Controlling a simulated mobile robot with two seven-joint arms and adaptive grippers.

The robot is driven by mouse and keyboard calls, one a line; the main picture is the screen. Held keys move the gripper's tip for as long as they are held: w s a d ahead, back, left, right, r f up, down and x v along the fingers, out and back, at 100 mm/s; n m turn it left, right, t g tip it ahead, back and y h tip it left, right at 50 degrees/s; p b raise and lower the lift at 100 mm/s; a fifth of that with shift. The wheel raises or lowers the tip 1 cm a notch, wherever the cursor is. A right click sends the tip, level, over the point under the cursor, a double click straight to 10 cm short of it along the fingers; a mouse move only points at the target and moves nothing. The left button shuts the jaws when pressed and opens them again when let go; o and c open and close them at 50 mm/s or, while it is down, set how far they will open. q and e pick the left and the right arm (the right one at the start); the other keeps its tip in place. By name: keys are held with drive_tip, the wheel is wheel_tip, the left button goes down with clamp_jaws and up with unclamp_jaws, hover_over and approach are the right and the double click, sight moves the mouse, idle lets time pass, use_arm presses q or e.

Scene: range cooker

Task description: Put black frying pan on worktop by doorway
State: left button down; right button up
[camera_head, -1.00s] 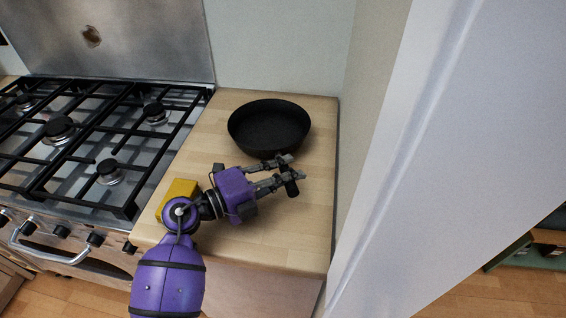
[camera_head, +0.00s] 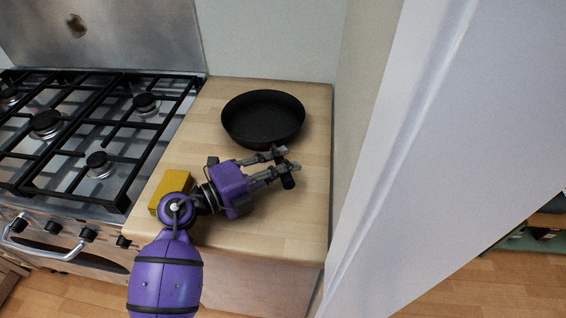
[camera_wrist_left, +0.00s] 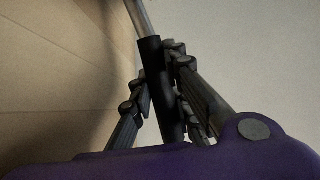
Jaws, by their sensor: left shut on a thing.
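The black frying pan (camera_head: 263,119) is upright on or just over the wooden worktop (camera_head: 290,222) between the cooker and the doorway; the head view does not show clearly whether its base touches the wood. My left gripper (camera_head: 283,166) is at the pan's near side, shut on its handle. In the left wrist view the black handle (camera_wrist_left: 158,85) runs between the fingers, with a grey metal stem beyond it. My gripper hides most of the handle in the head view. My right gripper is not in view.
A yellow block (camera_head: 172,188) lies on the worktop's near left, close beside my left wrist. The gas cooker (camera_head: 95,130) with black grates adjoins on the left. A white door frame (camera_head: 420,150) rises at the right. The worktop's front right is clear.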

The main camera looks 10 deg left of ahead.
use_arm(q)
drive_tip(key=c, duration=1.6)
unclamp_jaws()
drive_tip(key=shift+o, duration=0.3)
drive_tip(key=shift+f, duration=0.2)
drive_tip(key=shift+v, duration=3.75)
